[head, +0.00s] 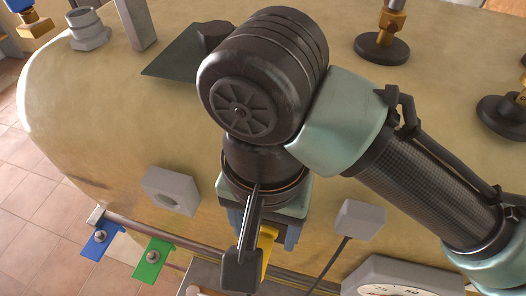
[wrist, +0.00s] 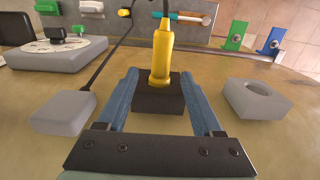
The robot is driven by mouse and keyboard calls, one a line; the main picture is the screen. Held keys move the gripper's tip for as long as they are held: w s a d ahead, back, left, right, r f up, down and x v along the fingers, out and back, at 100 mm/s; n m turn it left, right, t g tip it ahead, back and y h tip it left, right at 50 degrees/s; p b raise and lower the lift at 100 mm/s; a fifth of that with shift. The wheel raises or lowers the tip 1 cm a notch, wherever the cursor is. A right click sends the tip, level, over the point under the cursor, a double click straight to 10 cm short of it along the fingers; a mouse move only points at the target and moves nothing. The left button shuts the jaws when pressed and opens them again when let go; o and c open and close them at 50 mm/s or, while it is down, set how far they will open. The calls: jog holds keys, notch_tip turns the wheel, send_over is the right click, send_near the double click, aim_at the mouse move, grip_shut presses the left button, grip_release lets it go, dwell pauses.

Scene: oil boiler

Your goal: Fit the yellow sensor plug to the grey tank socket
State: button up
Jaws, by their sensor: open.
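The yellow sensor plug (wrist: 163,55) is upright in the middle of the wrist view, its lower end at a black block (wrist: 160,97) and a dark lead at its top. In the head view the yellow plug (head: 267,243) is partly hidden by dark parts of mine. My gripper (wrist: 160,76) is open, with one blue finger on each side of the plug and black block; contact cannot be told. The grey tank socket (wrist: 258,97), a block with a round hole, sits to the right. It shows left of my gripper in the head view (head: 170,190), its hole empty.
A grey block (wrist: 62,112) with a dark cable sits left of my gripper in the wrist view. A dial gauge (wrist: 55,50) stands behind it. Green (head: 153,258) and blue (head: 101,239) tags hang on a pipe. Tank surface (wrist: 218,75) between plug and socket is clear.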

jog(key=shift+w+f, duration=0.2)
jog(key=shift+f, duration=1.05)
grip_shut()
